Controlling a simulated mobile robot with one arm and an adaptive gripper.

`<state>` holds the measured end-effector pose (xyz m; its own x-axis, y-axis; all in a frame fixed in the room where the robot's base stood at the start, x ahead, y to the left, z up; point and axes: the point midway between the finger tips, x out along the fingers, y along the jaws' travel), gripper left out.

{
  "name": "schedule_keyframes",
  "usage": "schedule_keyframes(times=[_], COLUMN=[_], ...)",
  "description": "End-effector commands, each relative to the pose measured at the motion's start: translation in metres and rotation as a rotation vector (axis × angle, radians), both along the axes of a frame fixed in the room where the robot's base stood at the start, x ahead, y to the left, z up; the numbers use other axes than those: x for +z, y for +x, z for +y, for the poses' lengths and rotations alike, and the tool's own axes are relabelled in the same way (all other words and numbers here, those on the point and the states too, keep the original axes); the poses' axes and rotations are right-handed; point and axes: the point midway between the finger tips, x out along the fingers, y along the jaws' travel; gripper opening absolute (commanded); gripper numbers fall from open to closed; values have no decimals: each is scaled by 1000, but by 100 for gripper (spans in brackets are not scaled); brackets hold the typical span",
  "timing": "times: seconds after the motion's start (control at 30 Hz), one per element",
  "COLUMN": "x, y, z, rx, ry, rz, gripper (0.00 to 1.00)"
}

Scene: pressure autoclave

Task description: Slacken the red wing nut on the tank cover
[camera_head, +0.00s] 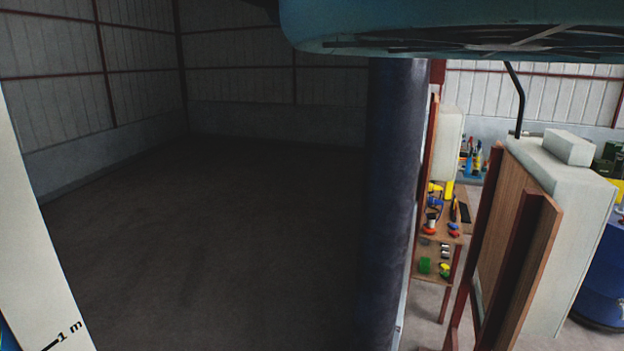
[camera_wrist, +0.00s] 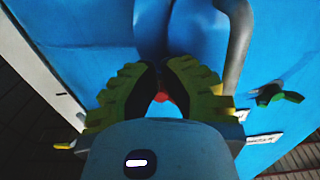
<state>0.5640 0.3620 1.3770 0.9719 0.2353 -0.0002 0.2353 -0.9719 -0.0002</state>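In the wrist view, my gripper (camera_wrist: 162,72) has yellow-green ridged fingers with dark inner pads, drawn close together over the blue tank cover (camera_wrist: 90,30). A small patch of the red wing nut (camera_wrist: 162,97) shows in the narrow gap between the fingers. The fingers appear closed around it and hide most of it, including its wings. The tank and my gripper cannot be made out with certainty in the head view.
In the wrist view, a green wing nut (camera_wrist: 280,95) sits to the right, and a grey curved bar (camera_wrist: 237,45) rises beside the right finger. In the head view, a wooden-backed panel (camera_head: 497,230) and tool shelf (camera_head: 463,222) stand right; open floor (camera_head: 200,240) lies left.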

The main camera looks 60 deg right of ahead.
Motion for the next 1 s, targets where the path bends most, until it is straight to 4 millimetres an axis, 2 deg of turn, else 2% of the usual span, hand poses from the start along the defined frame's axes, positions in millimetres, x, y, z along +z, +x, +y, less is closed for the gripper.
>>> schedule_keyframes(times=[1.0], x=[0], y=[4], z=[-9], rx=[-5], ry=[0], rz=[0], gripper=[0])
